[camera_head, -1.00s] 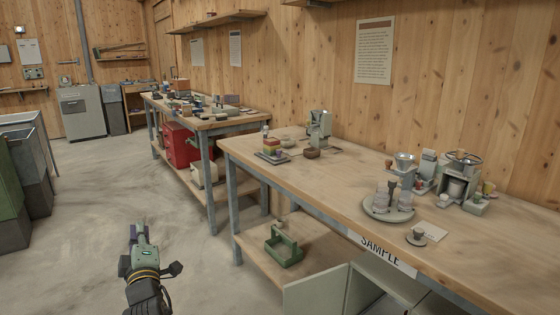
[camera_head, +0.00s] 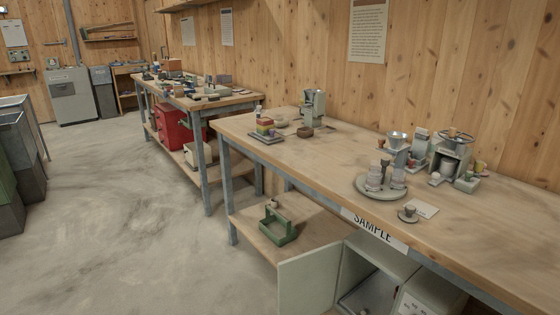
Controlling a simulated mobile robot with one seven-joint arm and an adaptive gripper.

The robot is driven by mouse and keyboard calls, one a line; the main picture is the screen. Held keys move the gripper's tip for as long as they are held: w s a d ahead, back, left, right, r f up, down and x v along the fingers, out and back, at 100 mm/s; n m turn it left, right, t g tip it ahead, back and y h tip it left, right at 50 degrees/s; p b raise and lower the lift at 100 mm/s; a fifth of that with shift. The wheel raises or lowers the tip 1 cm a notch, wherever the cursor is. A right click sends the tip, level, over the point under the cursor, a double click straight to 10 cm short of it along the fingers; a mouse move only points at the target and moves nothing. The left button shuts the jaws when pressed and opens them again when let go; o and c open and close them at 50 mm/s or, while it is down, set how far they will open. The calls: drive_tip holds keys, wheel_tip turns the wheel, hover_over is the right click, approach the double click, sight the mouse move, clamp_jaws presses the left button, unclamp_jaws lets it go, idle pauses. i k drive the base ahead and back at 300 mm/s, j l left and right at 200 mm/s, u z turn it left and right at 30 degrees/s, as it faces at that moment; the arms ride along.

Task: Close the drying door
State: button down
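A pale grey door panel (camera_head: 309,281) stands open under the front edge of the near workbench, at the bottom of the view. It is on the left side of a box-like cabinet (camera_head: 384,258) below the SAMPLE label. Part of the cabinet's interior shows to the right of the panel. The lower parts of the door and cabinet are cut off by the frame edge. No writing on the door is visible. My gripper is not in view.
The near workbench (camera_head: 470,235) carries a round tray (camera_head: 366,192), small machines and a cup. A green carrier (camera_head: 277,226) sits on its lower shelf (camera_head: 252,232). A light-coloured unit (camera_head: 422,300) adjoins the cabinet on the right. Concrete floor (camera_head: 120,230) at left is clear.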

sight(306, 282)
drive_tip(key=i+j, duration=0.75)
drive_tip(key=i, duration=0.15)
drive_tip(key=i+j, duration=1.45)
drive_tip(key=i, duration=0.3)
drive_tip(key=i+j+z, duration=0.1)
drive_tip(key=z, duration=0.3)
drive_tip(key=i+j+z, duration=0.1)
drive_tip(key=z, duration=0.35)
drive_tip(key=j+z, duration=0.15)
drive_tip(key=z, duration=1.75)
drive_tip(key=k+j+u, duration=0.15)
drive_tip(key=k, duration=0.35)
drive_tip(key=k+j+u, duration=0.15)
drive_tip(key=k+j, duration=0.15)
drive_tip(key=k, duration=0.15)
drive_tip(key=i, duration=0.5)
